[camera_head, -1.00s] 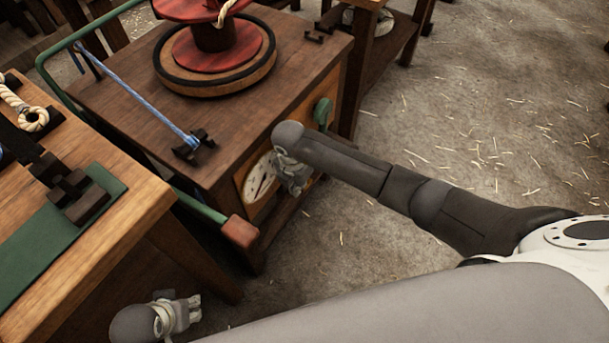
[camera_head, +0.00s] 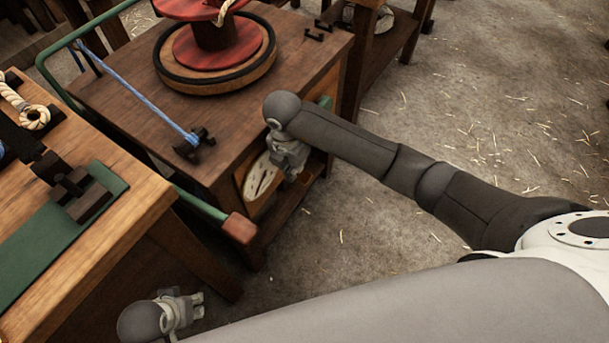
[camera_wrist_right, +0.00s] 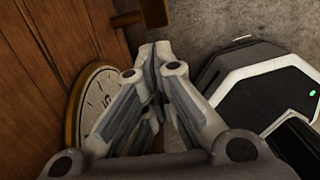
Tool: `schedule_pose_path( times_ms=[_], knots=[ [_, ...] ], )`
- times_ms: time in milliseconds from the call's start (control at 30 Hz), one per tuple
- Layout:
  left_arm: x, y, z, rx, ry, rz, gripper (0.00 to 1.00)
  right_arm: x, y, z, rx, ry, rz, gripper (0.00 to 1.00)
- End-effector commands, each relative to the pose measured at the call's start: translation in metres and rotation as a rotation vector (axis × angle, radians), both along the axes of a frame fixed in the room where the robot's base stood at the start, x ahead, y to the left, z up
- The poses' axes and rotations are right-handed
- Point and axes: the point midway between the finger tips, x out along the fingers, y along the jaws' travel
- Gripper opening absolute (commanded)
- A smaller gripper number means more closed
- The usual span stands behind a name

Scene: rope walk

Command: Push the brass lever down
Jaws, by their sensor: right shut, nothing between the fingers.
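I cannot make out a brass lever in either current view; my right gripper and arm hide part of the cabinet's front. My right gripper (camera_head: 290,168) points down in front of that front, beside a round pale dial (camera_head: 260,178). In the right wrist view its fingers (camera_wrist_right: 155,52) are together and empty, with the brass-rimmed dial (camera_wrist_right: 95,105) just left of them. I cannot tell if they touch the cabinet. My left gripper (camera_head: 194,305) is low at the bottom left, too small to judge its fingers.
The wooden cabinet (camera_head: 125,85) carries a red spool (camera_head: 215,50) and a black hook bracket (camera_head: 195,146) with blue rope. A green part (camera_head: 325,103) shows behind my right arm. A red-ended green bar (camera_head: 205,210) juts out in front. A workbench (camera_head: 120,240) stands left. The floor right is open.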

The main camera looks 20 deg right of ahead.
Motion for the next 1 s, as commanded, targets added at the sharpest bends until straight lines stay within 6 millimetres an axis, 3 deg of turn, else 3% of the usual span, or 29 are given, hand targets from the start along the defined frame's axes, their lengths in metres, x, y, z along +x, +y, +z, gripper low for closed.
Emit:
schedule_pose_path(
  times_ms=[100, 300, 1000],
  knots=[
    [0.000, 0.000, 0.000, 0.000, 0.000, 0.000, 0.38, 0.000, 0.002, 0.020, 0.000, -0.002, 0.001, 0.00],
    [0.000, 0.000, 0.000, 0.000, 0.000, 0.000, 0.38, -0.002, 0.003, 0.034, 0.001, 0.001, 0.000, 0.00],
    [0.000, 0.000, 0.000, 0.000, 0.001, 0.000, 0.38, -0.003, 0.003, 0.035, 0.000, 0.001, 0.000, 0.00]
  ],
)
